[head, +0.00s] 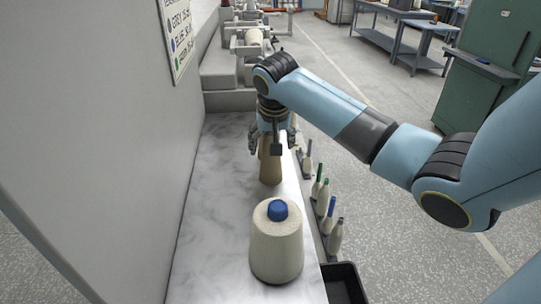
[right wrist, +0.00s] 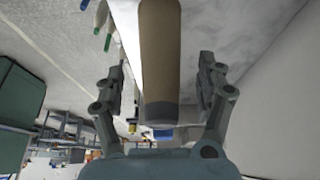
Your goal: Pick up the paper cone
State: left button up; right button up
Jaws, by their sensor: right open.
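The tan paper cone (head: 270,168) stands upright on the marbled counter, behind a large cream yarn cone with a blue top (head: 276,245). My right gripper (head: 272,146) is over the paper cone's upper part, with one finger on each side. In the right wrist view the paper cone (right wrist: 160,50) lies between the open fingers of my right gripper (right wrist: 162,85), with a gap visible on both sides. Its end nearest the palm has a darker band. My left gripper is not in view.
Several small bobbins with coloured tips (head: 322,195) stand in a row along the counter's right edge. A black bin (head: 344,284) sits at the lower right. A grey wall (head: 120,130) borders the counter on the left. Machinery (head: 250,45) stands at the far end.

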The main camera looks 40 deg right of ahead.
aim_at(270, 174)
jog(key=shift+x, duration=1.6)
jog(key=c, duration=1.2)
jog(key=shift+o, duration=0.2)
jog(key=shift+r, duration=0.1)
